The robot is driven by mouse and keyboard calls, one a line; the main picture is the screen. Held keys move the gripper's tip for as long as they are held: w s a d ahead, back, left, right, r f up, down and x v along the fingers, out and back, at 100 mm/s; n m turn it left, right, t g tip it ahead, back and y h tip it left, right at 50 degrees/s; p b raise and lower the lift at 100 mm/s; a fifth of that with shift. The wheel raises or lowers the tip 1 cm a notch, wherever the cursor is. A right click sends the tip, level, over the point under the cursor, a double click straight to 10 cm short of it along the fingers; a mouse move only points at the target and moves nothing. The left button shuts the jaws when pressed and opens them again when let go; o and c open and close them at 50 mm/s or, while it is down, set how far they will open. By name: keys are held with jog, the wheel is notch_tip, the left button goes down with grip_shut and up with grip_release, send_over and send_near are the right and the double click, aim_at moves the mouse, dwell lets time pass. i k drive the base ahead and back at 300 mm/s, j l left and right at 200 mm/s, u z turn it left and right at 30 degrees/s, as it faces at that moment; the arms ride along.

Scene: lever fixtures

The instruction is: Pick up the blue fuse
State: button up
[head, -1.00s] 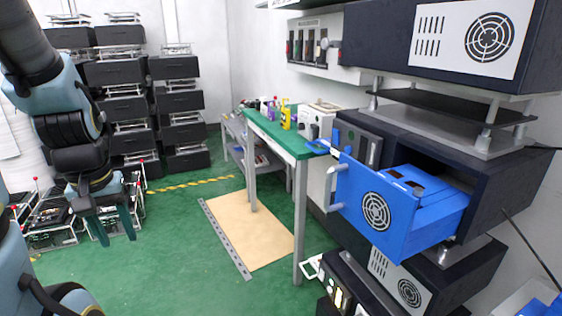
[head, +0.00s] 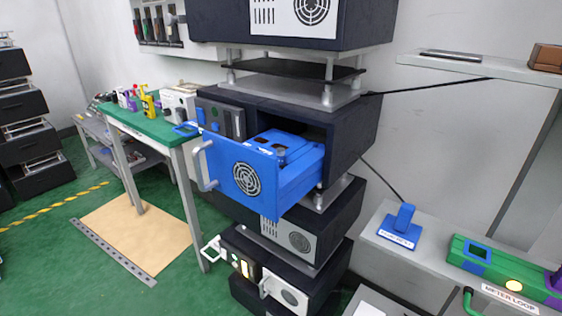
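A small blue upright piece (head: 405,216) stands on a blue base (head: 396,233) with a white label on the low grey shelf at right. The label is too small to read surely, and I cannot tell whether the upright piece is the blue fuse. A blue drawer (head: 245,175) is pulled out of the dark cabinet and holds blue parts (head: 282,146), whose kind I cannot tell. My gripper is out of view.
A green fixture (head: 505,268) labelled METER LOOP lies right of the blue base. A green-topped table (head: 150,125) with bottles stands at left. Dark cabinets (head: 345,130) are stacked in the middle. The green floor at left is mostly clear.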

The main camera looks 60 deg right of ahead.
aim_at(280, 151)
jog(key=k+l, duration=0.6)
jog(key=l, duration=0.15)
jog(key=k+l+u, duration=0.1)
jog(key=k+l, duration=0.55)
jog(key=i+l, duration=0.15)
jog(key=i, duration=0.3)
